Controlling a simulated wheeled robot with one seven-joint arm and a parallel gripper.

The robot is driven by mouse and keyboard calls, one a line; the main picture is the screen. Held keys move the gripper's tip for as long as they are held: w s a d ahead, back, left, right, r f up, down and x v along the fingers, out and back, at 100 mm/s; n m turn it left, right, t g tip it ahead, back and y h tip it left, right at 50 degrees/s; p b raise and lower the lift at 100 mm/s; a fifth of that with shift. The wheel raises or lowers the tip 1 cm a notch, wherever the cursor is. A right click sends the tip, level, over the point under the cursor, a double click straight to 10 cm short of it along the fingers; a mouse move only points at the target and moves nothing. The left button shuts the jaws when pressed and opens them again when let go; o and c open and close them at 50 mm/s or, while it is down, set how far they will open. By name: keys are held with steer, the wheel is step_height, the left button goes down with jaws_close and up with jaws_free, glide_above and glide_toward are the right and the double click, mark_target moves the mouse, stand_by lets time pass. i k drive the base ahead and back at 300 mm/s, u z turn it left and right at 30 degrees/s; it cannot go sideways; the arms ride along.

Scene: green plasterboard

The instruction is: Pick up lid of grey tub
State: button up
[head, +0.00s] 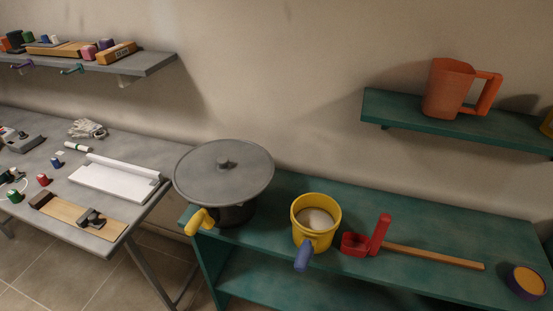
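A grey tub (236,214) stands at the left end of the green bench, mostly hidden under its lid. The lid (205,172) is a wide round grey disc with a small dark knob (224,161) at its centre. It rests on top of the tub and overhangs it on all visible sides. My gripper is not in view.
Beside the tub are a yellow handle (199,222), a yellow bucket (316,235), a red scoop (379,235) and a long wooden stick (435,256). A grey table (120,150) adjoins at left. An orange jug (448,88) sits on the green shelf (400,112) above.

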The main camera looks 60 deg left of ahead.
mark_target(226, 172)
steer(key=u, duration=0.55)
steer(key=k, duration=0.6)
steer(key=u, duration=1.1)
steer(key=i, duration=0.9)
steer(key=u, duration=1.1)
steer(key=i, duration=0.65)
steer(key=u, duration=0.4)
